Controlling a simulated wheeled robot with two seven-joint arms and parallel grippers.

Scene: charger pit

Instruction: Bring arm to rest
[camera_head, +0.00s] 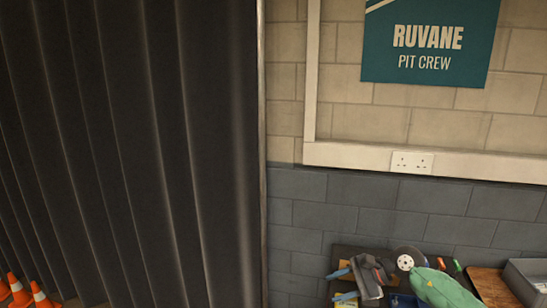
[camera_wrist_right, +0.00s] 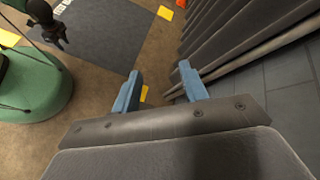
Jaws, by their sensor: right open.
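My right gripper (camera_head: 343,284) is at the bottom of the head view, right of centre, with its blue fingers pointing left. In the right wrist view the same gripper (camera_wrist_right: 162,86) has its two blue fingers wide apart with nothing between them. The floor and the foot of the dark curtain show beyond the fingertips. My left gripper is in neither view.
A dark pleated curtain (camera_head: 130,150) fills the left of the head view. Orange cones (camera_head: 20,290) stand at its foot. A wooden surface (camera_head: 489,284) and a grey box (camera_head: 526,280) are at lower right. A dark mat (camera_wrist_right: 105,40) lies on the floor.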

